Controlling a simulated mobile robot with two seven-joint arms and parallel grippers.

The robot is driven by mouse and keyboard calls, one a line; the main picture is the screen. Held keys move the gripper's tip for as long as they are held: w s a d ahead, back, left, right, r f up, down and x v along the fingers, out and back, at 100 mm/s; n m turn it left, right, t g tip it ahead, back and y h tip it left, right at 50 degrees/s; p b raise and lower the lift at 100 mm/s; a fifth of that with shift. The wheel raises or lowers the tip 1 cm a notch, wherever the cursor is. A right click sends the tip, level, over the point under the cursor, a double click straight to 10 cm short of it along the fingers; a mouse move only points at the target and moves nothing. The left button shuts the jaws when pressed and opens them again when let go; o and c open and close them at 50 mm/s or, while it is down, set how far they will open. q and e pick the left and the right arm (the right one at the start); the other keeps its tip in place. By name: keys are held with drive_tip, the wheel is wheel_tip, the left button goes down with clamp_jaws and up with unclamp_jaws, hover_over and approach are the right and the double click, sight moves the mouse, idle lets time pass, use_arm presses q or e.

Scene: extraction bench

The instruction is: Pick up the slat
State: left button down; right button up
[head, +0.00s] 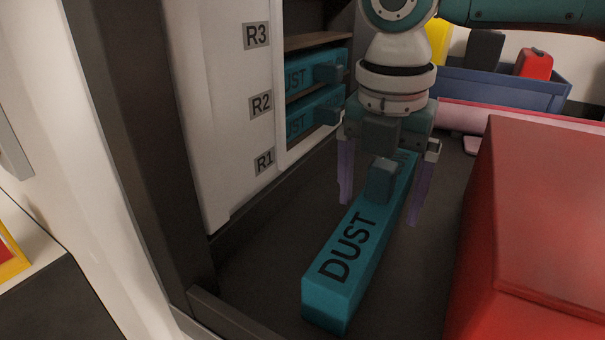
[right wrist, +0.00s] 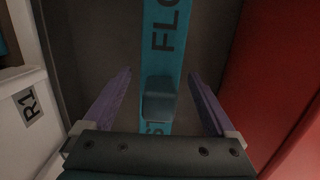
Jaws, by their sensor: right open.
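The slat (head: 340,270) is a long teal bar marked DUST, lying on the dark bench floor with a raised grey-teal grip block (head: 381,182) on top. In the right wrist view the slat (right wrist: 162,55) runs up the middle, with the grip block (right wrist: 159,98) near the fingers. My right gripper (head: 381,208) points down over the slat, open, one purple finger on each side of the bar and block. In the right wrist view the open fingers (right wrist: 160,72) show clear gaps to the bar. My left gripper is not in view.
A white rack (head: 228,130) labelled R1, R2, R3 stands at left, holding similar teal bars (head: 310,115) in its upper slots. A large red box (head: 545,230) is close on the right. A blue bin (head: 500,90) with coloured items stands behind.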

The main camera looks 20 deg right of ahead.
drive_tip(key=shift+c, duration=0.3)
clamp_jaws()
idle(0.4)
drive_tip(key=shift+r, duration=0.1)
